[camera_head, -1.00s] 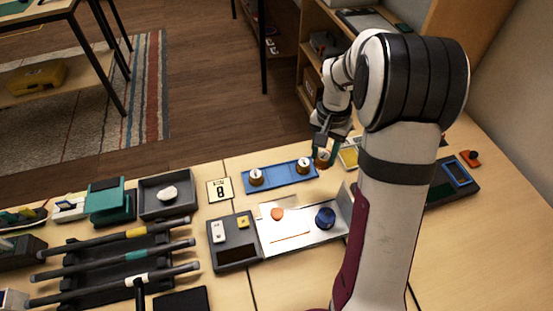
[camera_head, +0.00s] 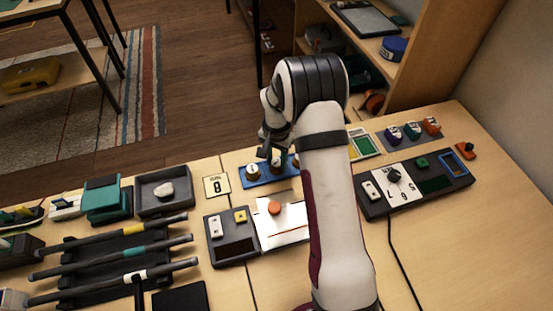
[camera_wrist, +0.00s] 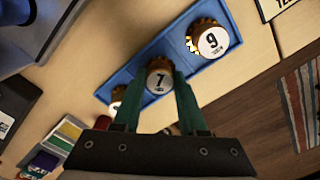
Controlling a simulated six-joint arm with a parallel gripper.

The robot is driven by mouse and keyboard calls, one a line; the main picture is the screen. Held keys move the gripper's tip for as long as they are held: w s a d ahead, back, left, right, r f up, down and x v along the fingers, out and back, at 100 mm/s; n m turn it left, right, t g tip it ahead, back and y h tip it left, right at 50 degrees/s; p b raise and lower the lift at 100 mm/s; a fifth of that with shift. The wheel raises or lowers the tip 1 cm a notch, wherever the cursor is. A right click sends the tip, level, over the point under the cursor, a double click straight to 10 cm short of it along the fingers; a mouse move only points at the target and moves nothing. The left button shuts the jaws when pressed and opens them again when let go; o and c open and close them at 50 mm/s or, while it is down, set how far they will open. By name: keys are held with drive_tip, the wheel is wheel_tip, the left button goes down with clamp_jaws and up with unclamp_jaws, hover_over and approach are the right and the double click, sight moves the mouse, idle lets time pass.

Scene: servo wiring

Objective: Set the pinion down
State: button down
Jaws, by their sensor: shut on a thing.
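My gripper (camera_wrist: 162,92) is shut on a brown toothed pinion (camera_wrist: 159,78) with a white top marked 7, one teal finger on each side. In the head view the held pinion (camera_head: 276,168) is at the middle of the blue tray (camera_head: 253,183), upright; whether its base touches the tray cannot be told. A pinion marked 9 (camera_wrist: 212,41) stands at one end of the tray (camera_wrist: 140,58), apart from the held one. A third pinion (camera_wrist: 117,95) at the other end is partly hidden behind a finger.
A card marked 8 (camera_head: 215,186) lies left of the tray. A grey box with a white stone (camera_head: 164,190) stands farther left. A white panel (camera_head: 270,238) and a dark switch box (camera_head: 235,248) lie in front. A device with a dial (camera_head: 438,189) is on the right.

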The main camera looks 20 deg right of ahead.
drive_tip(key=shift+c, duration=2.3)
unclamp_jaws()
